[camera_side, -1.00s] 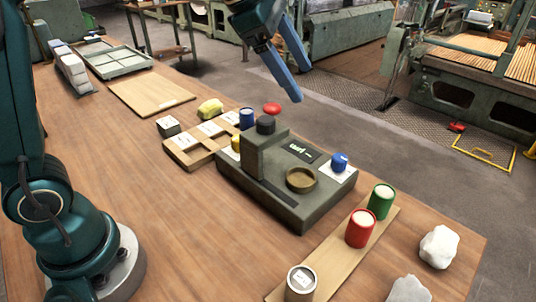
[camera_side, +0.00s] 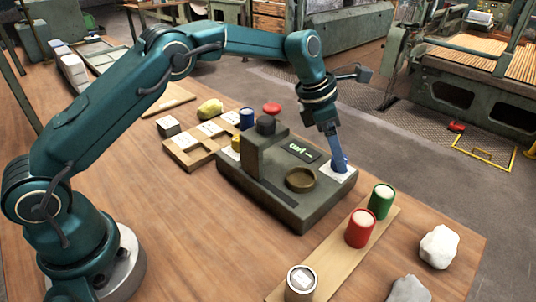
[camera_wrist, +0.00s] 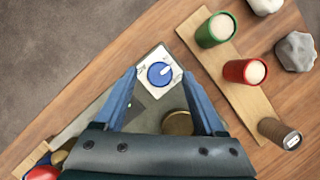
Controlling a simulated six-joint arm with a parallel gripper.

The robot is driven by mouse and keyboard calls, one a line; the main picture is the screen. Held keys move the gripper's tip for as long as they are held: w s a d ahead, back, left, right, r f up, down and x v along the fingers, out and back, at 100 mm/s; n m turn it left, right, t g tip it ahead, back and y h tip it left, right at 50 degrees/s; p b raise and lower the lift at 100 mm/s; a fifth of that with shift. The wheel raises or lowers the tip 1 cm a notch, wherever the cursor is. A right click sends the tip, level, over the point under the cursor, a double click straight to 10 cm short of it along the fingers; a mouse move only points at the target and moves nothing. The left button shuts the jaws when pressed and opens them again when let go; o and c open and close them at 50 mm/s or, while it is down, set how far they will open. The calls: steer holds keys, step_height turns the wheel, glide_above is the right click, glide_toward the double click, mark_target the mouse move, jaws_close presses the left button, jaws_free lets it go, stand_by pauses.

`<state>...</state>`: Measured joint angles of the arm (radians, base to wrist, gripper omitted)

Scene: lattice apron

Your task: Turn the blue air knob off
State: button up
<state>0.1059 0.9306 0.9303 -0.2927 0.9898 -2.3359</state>
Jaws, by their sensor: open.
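The blue air knob (camera_wrist: 160,74) is a round blue dial with a white pointer mark on a white plate (camera_wrist: 148,57) at one corner of the dark grey machine (camera_side: 238,185). In the wrist view its pointer is angled toward the upper right. My gripper (camera_wrist: 162,78) is open, with its blue fingers to either side below the knob in that view. In the side view my gripper (camera_side: 340,165) is down at the knob, and its fingers hide most of it. I cannot tell whether the fingers touch it.
The machine carries a lit display (camera_side: 301,151), a brass round cup (camera_side: 300,179), a black-topped column (camera_side: 266,125) and a red button (camera_side: 272,109). A board with green (camera_side: 381,200), red (camera_side: 360,228) and grey (camera_side: 301,282) canisters stands nearby. Pale lumps (camera_side: 438,247) lie at right.

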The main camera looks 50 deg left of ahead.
steer(key=shift+w+d+f, duration=0.15)
steer(key=shift+f, duration=0.3)
jaws_close()
steer(key=shift+m+g+h, duration=0.4)
steer(key=shift+m, duration=1.1)
jaws_free()
